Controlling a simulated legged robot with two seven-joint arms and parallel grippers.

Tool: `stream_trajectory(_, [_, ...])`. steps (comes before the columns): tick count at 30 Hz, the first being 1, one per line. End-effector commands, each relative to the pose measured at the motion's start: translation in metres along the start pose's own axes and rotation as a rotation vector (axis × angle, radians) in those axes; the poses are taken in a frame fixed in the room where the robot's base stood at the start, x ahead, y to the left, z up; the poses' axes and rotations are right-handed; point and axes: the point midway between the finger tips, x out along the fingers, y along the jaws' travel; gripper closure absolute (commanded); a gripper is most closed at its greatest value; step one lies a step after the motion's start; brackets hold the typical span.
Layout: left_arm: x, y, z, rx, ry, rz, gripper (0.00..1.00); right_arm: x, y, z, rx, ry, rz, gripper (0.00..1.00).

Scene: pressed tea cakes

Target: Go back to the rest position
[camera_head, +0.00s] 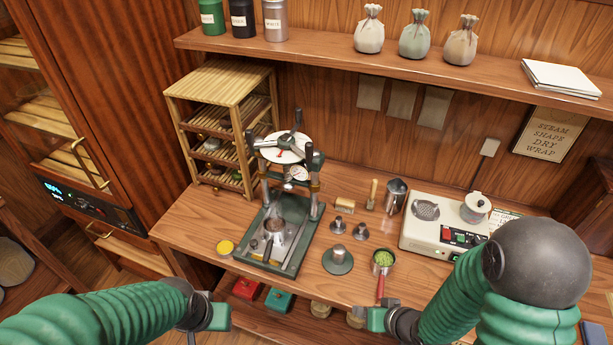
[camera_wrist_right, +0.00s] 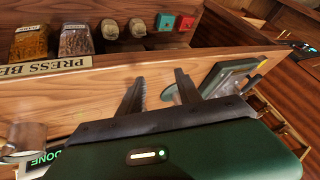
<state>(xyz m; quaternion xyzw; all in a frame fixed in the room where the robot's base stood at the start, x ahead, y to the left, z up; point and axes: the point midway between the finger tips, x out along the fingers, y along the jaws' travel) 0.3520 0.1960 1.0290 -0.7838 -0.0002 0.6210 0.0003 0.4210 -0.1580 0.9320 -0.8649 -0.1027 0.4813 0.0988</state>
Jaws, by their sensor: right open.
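My left gripper (camera_head: 217,317) is at the lower left of the head view, in front of the table's front edge. Its fingers are not clear, so I cannot tell whether it is open. My right gripper (camera_head: 374,319) is at the lower centre right, just in front of the same edge, close to a red-handled scoop. In the right wrist view the two dark fingers of this gripper (camera_wrist_right: 160,84) stand apart with nothing between them. Neither gripper is seen touching anything.
Red and teal boxes (camera_head: 279,300) sit on a lower shelf. A bamboo rack (camera_head: 218,82) stands behind.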

Motion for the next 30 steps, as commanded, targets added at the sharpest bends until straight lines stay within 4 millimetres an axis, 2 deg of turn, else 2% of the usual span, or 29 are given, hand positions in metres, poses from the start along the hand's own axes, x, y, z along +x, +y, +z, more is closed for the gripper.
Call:
stream_trajectory(1, [0.000, 0.000, 0.000, 0.000, 0.000, 0.000, 0.64, -0.014, 0.012, -0.013, -0.034, -0.012, 0.085, 0.59])
stream_trajectory(4, [0.000, 0.000, 0.000, 0.000, 0.000, 0.000, 0.64, -0.055, 0.031, -0.020, -0.064, -0.101, 0.249, 0.59])
stream_trajectory(6, [0.000, 0.000, 0.000, 0.000, 0.000, 0.000, 0.64, -0.083, 0.029, -0.015, -0.058, -0.178, 0.299, 0.59])
stream_trajectory(10, [0.000, 0.000, 0.000, 0.000, 0.000, 0.000, 0.64, -0.116, 0.013, -0.001, -0.036, -0.283, 0.297, 0.59])
stream_trajectory(14, [0.000, 0.000, 0.000, 0.000, 0.000, 0.000, 0.64, -0.125, 0.005, 0.006, -0.029, -0.322, 0.284, 0.59])
stream_trajectory(30, [0.000, 0.000, 0.000, 0.000, 0.000, 0.000, 0.64, -0.125, 0.006, 0.006, -0.027, -0.323, 0.285, 0.59])
